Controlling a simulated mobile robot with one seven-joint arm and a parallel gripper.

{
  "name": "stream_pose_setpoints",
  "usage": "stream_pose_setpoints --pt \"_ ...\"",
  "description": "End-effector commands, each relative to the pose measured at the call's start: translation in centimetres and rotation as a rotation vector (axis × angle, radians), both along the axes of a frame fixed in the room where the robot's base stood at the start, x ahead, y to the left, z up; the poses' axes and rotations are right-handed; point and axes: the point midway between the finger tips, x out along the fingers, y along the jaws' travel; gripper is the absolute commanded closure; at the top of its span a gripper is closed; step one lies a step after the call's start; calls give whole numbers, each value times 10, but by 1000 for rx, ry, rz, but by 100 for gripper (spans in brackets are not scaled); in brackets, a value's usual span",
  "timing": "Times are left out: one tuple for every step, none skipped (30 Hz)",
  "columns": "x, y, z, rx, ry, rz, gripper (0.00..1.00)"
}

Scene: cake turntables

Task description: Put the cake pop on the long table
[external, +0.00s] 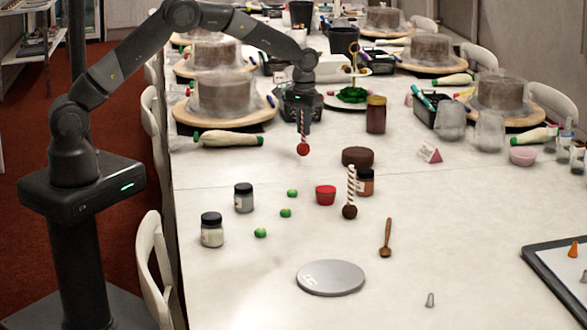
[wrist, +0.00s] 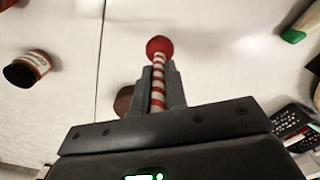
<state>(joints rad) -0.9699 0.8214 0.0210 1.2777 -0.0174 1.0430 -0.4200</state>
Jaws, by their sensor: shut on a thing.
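A cake pop with a red ball (external: 303,149) and a red-and-white striped stick hangs ball-down from my gripper (external: 302,112). In the wrist view the red ball (wrist: 159,48) sticks out beyond the fingertips, and my gripper (wrist: 159,88) is shut on the striped stick. The long white table (external: 230,280) lies beneath; the gap between ball and tabletop is hard to judge. A second cake pop with a brown ball (external: 349,211) and striped stick stands stick-up on the table, nearer the camera.
Jars (external: 212,230), small green pieces (external: 285,212), a red cup (external: 325,195), a brown disc (external: 357,157) and a wooden spoon (external: 387,238) are scattered nearby. A cake turntable (external: 224,120) stands left of my gripper. The tabletop just below and left of the red ball is clear.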

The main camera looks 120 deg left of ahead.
Motion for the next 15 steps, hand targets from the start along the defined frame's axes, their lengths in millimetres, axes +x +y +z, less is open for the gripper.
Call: stream_pose_setpoints --pt "0 0 -4 -1 0 0 100" --pt "0 0 -8 -1 0 0 100" --pt "0 0 -13 -2 0 0 100" --pt "0 0 -18 -3 0 0 100" --pt "0 0 -23 -3 0 0 100" --pt "0 0 -29 -2 0 0 100" --pt "0 0 -33 -2 0 0 100" --pt "0 0 -35 -2 0 0 100" --pt "0 0 -38 -1 -1 0 100" --pt "0 0 -38 0 -1 0 100" --pt "0 0 -38 1 -1 0 100" --pt "0 0 -38 1 -1 0 100" --pt "0 0 -38 1 -1 0 100" --pt "0 0 -38 1 -1 0 100" --pt "0 0 -38 1 -1 0 100"
